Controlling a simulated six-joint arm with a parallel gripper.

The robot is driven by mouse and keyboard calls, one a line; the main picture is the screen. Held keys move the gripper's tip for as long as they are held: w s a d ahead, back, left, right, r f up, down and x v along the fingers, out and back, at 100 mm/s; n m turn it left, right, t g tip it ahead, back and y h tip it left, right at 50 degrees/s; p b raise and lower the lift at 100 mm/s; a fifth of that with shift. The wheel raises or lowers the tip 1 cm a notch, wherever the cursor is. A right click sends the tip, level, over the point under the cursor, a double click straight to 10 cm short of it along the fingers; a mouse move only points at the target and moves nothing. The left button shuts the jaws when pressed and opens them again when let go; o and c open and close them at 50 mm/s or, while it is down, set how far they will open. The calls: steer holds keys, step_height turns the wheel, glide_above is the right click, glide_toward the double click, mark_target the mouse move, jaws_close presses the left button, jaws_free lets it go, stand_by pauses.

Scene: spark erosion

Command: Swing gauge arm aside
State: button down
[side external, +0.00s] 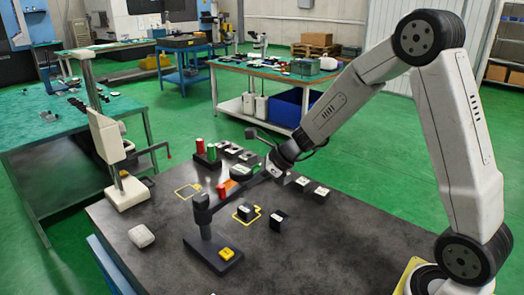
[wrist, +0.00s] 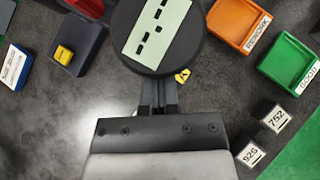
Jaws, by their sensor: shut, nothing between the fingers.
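In the side view, the gauge stand has a dark base (side external: 222,262) with a yellow button (side external: 226,253) and a short upright post (side external: 203,212). Its dark gauge arm (side external: 235,191) reaches from the post toward my wrist. My gripper (side external: 268,171) is close to the arm's far end; the side view does not show clearly whether they touch. In the wrist view, my gripper (wrist: 158,97) is shut and empty. Its fingertips are at the near edge of a round dark disc with a pale green marked strip (wrist: 158,30). The disc hides what lies under it.
In the wrist view, an orange tray (wrist: 243,22) and a green tray (wrist: 290,62) lie at right, near numbered blocks (wrist: 272,117). In the side view, dark blocks (side external: 277,219) stand on the table, with a white rounded object (side external: 141,236) at left. The front right tabletop is clear.

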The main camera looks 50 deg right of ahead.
steer(key=shift+w+a+n+g+y, duration=0.1)
steer(key=shift+w+n+g+y, duration=0.35)
steer(key=shift+w+n, duration=0.5)
steer(key=shift+w+n+g+y, duration=0.45)
steer(key=shift+w+n, duration=0.2)
steer(key=shift+w, duration=0.55)
steer(key=w+a+n+g+y, duration=0.1)
steer(key=w+a+n+g, duration=0.2)
steer(key=w, duration=0.7)
steer(key=shift+w+a+n+g, duration=0.3)
steer(key=shift+a+n, duration=0.7)
steer(key=shift+a, duration=1)
steer(key=shift+r, duration=0.15)
steer(key=d+r, duration=0.6)
steer(key=d, duration=0.5)
steer(key=shift+d+r, duration=0.35)
